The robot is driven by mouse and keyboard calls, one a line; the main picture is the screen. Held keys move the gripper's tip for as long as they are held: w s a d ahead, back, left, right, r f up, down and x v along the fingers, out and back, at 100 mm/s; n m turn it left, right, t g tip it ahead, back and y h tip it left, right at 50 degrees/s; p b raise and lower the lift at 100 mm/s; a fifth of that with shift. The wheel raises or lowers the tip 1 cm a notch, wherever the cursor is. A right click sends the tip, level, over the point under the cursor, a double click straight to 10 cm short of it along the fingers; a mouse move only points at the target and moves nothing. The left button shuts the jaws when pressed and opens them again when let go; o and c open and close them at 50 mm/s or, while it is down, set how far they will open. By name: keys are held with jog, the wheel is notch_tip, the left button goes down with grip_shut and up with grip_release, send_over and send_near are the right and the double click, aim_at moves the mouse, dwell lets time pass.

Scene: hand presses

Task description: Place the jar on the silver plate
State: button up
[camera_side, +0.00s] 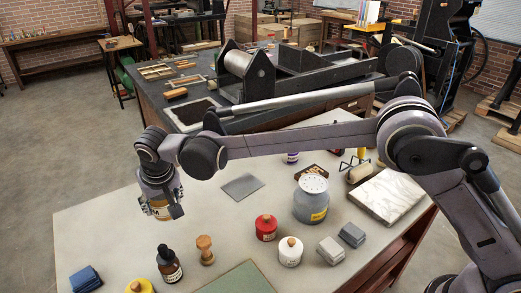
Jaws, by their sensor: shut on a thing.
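My gripper (163,207) is at the end of my arm over the left part of the table, pointing down. It is shut on a jar (160,211) with a yellow-tan label, held above the tabletop. The fingers hide much of the jar. The silver plate (242,187) is a thin flat grey square lying on the table to the right of my gripper. Nothing stands on it.
A dropper bottle (169,266), wooden stamp (205,249), red jar (266,227), white jar (290,251) and grey-blue canister (311,199) stand on the table (95,232). A green mat (240,281) lies in front. The tabletop between gripper and plate looks clear.

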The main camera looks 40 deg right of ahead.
jog(key=w+d+m, duration=0.1)
jog(key=w+d, duration=0.1)
jog(key=d, duration=1.7)
jog(key=w+d+m, duration=0.1)
jog(key=w+d, duration=0.1)
jog(key=d, duration=1.6)
send_over(241, 182)
jog(key=s, duration=0.2)
jog(key=shift+h, duration=0.4)
jog(key=f, duration=0.6)
jog(key=shift+a+f, duration=0.1)
jog(key=shift+a, duration=0.15)
jog(key=shift+f, duration=2)
jog(key=shift+f, duration=0.15)
jog(key=o, duration=1.4)
jog(key=shift+c, duration=0.2)
